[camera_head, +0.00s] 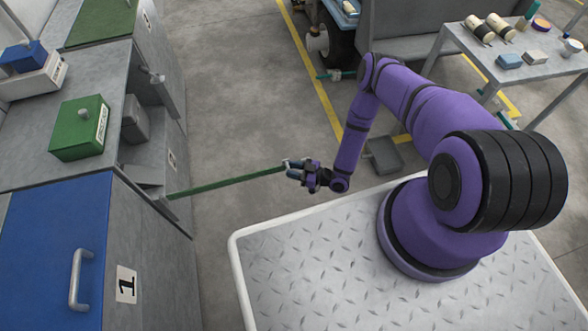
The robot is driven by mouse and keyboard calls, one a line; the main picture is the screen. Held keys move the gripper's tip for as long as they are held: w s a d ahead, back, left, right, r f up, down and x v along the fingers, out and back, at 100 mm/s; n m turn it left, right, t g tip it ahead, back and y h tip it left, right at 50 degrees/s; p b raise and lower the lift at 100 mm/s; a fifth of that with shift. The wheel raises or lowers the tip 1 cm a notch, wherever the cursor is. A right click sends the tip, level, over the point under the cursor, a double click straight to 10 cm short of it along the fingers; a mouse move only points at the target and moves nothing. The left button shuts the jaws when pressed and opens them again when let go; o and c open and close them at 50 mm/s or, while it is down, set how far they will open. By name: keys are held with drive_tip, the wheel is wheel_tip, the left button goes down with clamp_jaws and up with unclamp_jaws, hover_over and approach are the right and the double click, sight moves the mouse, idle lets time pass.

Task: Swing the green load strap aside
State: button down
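The green load strap (225,182) is a thin straight bar. Its left end is at the front edge of the grey cabinet, beside the opening marked 2. It stands out from the cabinet over the aisle, with its far end to the right. My gripper (291,169) is at that far end, by a small grey end piece. The fingers are small in the picture and overlap the strap's end, so I cannot tell whether they are closed on it or only around or beside it.
A green box (78,130) and a blue block (22,57) stand on the cabinet top. The blue door (55,255) has a grey handle (80,278). A table (535,70) with bottles and small boxes is at the upper right. The aisle floor (235,110) is clear.

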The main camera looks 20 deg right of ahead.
drive_tip(key=shift+s+a, duration=0.25)
drive_tip(key=shift+a, duration=0.3)
drive_tip(key=shift+s+a, duration=0.25)
drive_tip(key=shift+a, duration=0.3)
drive_tip(key=shift+c, duration=1.8)
unclamp_jaws()
drive_tip(key=shift+a, duration=0.2)
drive_tip(key=shift+w, duration=0.1)
drive_tip(key=v, duration=0.3)
drive_tip(key=shift+w, duration=0.15)
drive_tip(key=c, duration=0.8)
drive_tip(key=v, duration=0.8)
drive_tip(key=shift+w+d, duration=0.2)
drive_tip(key=shift+d, duration=0.2)
drive_tip(key=shift+c, duration=0.2)
